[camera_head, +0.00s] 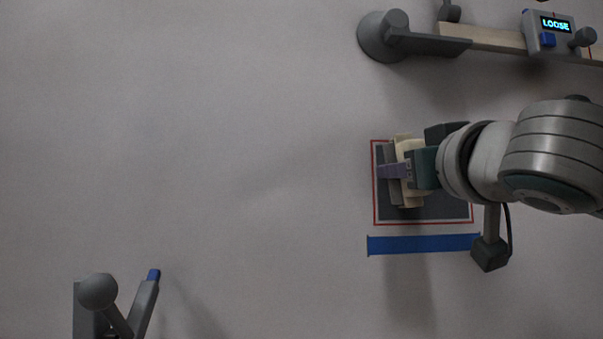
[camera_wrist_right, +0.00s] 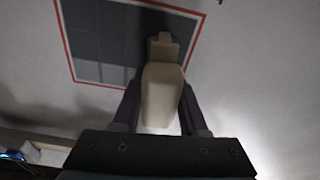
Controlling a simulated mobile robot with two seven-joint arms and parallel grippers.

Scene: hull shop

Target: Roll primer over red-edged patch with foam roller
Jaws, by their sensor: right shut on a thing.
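The red-edged patch (camera_head: 450,207) is a dark grey rectangle with a thin red border on the pale hull wall. It also shows in the right wrist view (camera_wrist_right: 98,45), where faint pale lines cross it. My right gripper (camera_head: 396,171) is in front of the patch's left and middle part, shut on the cream-coloured foam roller (camera_head: 406,196). In the right wrist view the roller's pale body (camera_wrist_right: 161,98) is between the two dark fingers, its far end over the patch. I cannot tell whether the roller touches the surface. My arm hides the patch's upper right. My left gripper is not in view.
A blue strip (camera_head: 423,245) runs just below the patch. At the upper right, a wooden bar (camera_head: 495,38) carries grey knobs and a device (camera_head: 546,33) reading "LOOSE". A grey fitting with a blue tip (camera_head: 100,292) is at the lower left. The middle left wall is bare.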

